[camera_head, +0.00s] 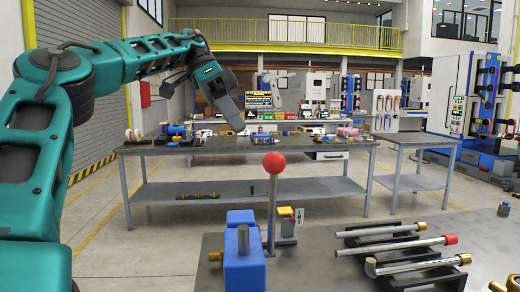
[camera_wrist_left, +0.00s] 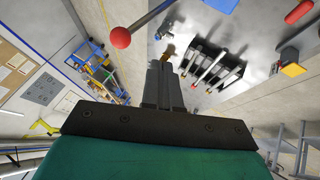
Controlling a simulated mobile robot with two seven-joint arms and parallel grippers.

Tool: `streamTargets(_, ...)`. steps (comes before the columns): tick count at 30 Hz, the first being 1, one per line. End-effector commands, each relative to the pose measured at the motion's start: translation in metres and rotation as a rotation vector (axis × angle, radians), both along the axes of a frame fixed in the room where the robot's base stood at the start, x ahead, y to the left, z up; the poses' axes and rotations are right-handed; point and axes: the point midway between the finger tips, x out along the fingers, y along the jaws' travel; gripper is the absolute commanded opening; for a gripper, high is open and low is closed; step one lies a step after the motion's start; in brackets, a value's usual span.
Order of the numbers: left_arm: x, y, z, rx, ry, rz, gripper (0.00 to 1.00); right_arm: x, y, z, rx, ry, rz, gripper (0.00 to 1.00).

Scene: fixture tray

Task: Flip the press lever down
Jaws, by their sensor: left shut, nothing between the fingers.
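The press lever (camera_head: 271,210) is a thin grey rod that stands upright in the head view. A red ball knob (camera_head: 274,162) tops it, and a blue block (camera_head: 243,268) with a grey pin is beside its foot. My left gripper (camera_head: 238,126) is up and to the left of the knob, pointing downward, apart from it in the picture. In the left wrist view the fingers (camera_wrist_left: 166,68) are together and empty, with the red knob (camera_wrist_left: 120,38) to their upper left. The lever's foot is cut off in that view. My right gripper is in neither view.
Several metal rods (camera_head: 420,265) lie on black racks at the right of the near table (camera_head: 330,280). A cluttered workbench (camera_head: 200,147) stands behind, across open floor.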

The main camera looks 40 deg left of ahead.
Motion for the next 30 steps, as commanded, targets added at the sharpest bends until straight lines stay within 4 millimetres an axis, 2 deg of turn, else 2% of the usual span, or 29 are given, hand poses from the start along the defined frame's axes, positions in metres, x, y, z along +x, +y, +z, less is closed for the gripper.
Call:
streamTargets(14, 0.009, -0.048, -0.059, -0.004, 0.001, -0.003, 0.00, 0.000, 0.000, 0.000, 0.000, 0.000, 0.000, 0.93)
streamTargets(21, -0.004, -0.072, -0.050, -0.002, -0.003, -0.002, 0.00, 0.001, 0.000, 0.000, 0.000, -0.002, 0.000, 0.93)
streamTargets(30, -0.009, -0.081, -0.048, -0.001, -0.001, 0.002, 0.00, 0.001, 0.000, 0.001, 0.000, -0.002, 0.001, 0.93)
